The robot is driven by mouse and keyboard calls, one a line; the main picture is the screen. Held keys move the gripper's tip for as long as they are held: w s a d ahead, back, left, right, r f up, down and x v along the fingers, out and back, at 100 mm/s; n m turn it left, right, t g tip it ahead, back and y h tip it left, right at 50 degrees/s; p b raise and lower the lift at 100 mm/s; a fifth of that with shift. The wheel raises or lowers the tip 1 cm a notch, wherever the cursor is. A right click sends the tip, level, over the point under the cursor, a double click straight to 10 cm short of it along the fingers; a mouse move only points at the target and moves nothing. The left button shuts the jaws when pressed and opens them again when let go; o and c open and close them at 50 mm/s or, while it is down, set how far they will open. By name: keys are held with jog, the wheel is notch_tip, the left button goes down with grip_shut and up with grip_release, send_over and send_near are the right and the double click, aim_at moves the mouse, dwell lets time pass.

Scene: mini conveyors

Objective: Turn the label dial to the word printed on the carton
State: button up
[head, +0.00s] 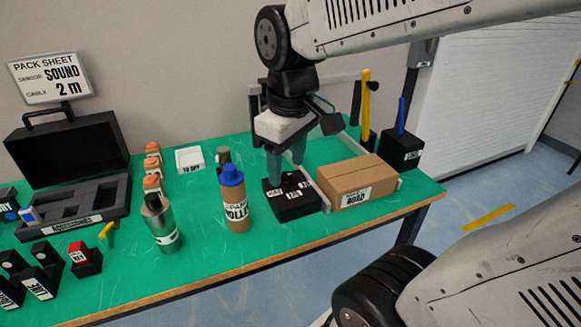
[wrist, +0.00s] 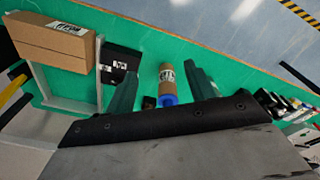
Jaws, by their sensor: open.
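The brown carton (head: 354,174) lies at the right of the green table; its white label's large word seems to read ROAD. In the wrist view the carton (wrist: 48,44) is at the upper left. The label dial's black box (head: 290,207) sits left of the carton, with several small white word labels on top; I cannot read them or see where the dial points. The box also shows in the wrist view (wrist: 117,58). My gripper (head: 285,168) is open and empty, fingers pointing down over the back of the box and partly hiding it. I cannot tell whether they touch it.
A blue-capped brown bottle (head: 235,204) stands just left of the dial box, with a silver canister (head: 161,225) farther left. A pale frame (head: 397,187) borders the carton. Black holders with yellow (head: 365,105) and blue (head: 402,115) handles stand behind. The front centre is clear.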

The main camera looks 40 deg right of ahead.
jog(key=w+d+f+n, duration=0.4)
jog(key=w+d, duration=0.3)
jog(key=w, duration=0.4)
jog(key=n+g, duration=0.1)
jog(key=n, duration=0.4)
send_over(286, 174)
notch_tip(286, 174, down, 9)
jog(key=shift+d+r, duration=0.1)
jog(key=shift+r, duration=0.1)
notch_tip(286, 174, down, 8)
jog(key=shift+r, duration=0.15)
jog(key=c, duration=1)
